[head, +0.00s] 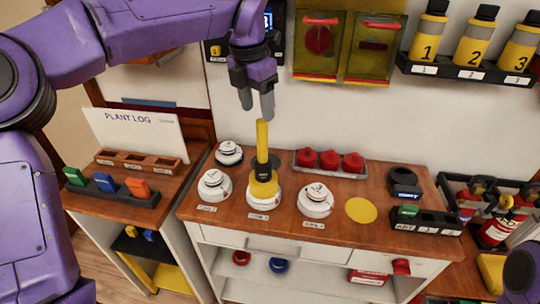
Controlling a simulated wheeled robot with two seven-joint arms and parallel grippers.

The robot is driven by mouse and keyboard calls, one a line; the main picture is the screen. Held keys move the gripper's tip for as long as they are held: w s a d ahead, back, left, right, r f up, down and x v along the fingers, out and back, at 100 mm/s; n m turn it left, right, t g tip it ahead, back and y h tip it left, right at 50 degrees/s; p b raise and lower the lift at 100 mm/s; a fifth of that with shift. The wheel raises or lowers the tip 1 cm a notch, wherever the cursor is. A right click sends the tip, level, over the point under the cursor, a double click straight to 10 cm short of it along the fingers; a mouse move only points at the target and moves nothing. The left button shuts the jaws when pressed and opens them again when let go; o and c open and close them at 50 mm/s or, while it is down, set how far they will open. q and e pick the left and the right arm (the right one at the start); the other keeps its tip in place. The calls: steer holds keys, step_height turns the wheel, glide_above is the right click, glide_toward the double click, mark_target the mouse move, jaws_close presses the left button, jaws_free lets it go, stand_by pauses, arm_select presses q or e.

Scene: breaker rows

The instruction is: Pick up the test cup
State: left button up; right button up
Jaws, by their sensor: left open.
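The test cup (264,183) is yellow with a black collar and a tall yellow handle (262,138) standing upright. It sits over the middle one of the white round detectors on the wooden counter. My left gripper (257,110) points down, open and empty, just above the top of the handle. Its fingertips look close to the handle top, but I cannot tell the exact gap in depth. The cup hides most of the detector (264,203) under it. My right gripper is not in view.
White detectors stand left (214,186), right (315,201) and behind (229,153). A tray of red knobs (329,161), a flat yellow disc (361,210) and a black round holder (404,182) are on the counter (340,235). A bottle shelf (465,72) hangs on the wall.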

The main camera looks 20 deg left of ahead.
mark_target(263, 135)
arm_select(q)
steer(key=shift+w+d+f, duration=0.25)
steer(key=shift+w+d, duration=0.05)
steer(key=shift+w, duration=0.2)
steer(key=f, duration=0.3)
steer(key=f+p, duration=0.1)
steer(key=f, duration=0.5)
steer(key=shift+w+p, duration=0.35)
jaws_close()
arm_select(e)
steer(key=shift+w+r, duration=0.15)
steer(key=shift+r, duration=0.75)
